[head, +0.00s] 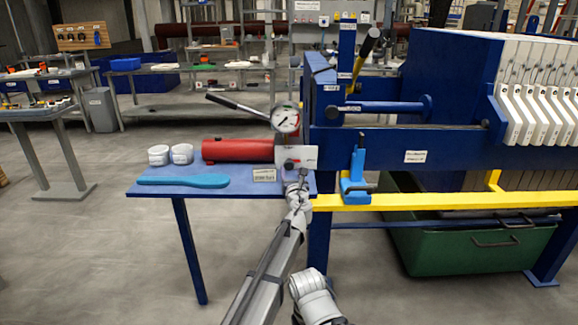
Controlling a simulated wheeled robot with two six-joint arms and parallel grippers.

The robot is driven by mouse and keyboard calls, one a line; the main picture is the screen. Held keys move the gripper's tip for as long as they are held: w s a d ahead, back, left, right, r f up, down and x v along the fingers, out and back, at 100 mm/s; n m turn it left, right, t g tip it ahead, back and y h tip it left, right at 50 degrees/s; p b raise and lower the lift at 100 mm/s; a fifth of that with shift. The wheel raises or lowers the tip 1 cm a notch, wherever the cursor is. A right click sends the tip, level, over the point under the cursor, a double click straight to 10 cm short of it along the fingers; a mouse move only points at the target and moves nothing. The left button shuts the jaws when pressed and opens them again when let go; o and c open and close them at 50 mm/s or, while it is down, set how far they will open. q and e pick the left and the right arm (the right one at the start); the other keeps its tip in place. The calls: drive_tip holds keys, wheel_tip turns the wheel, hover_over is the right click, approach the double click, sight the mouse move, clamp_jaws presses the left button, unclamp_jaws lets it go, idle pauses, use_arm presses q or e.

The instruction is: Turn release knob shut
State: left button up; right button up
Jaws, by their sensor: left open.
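A pale block (296,157) sits at the right end of the red pump cylinder (237,150) on the blue side shelf. A round pressure gauge (286,120) stands above the block. My left gripper (303,177) is open, with its fingertips in front of the lower right part of the block, just right of the red knob. I cannot tell whether it touches anything. Part of my right arm shows at the bottom, but its gripper is not in view.
The blue shelf (155,190) also holds a light blue paddle-shaped tool (183,180) and two white containers (158,155). A black-gripped lever (236,105) rises left of the gauge. A blue clamp (356,182) and yellow rail (420,201) lie to the right, above a green bin (470,247).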

sight(289, 167)
use_arm(q)
drive_tip(key=w, duration=0.5)
drive_tip(key=shift+w+a, duration=0.25)
drive_tip(key=shift+a, duration=0.05)
drive_tip(key=shift+c, duration=0.2)
clamp_jaws()
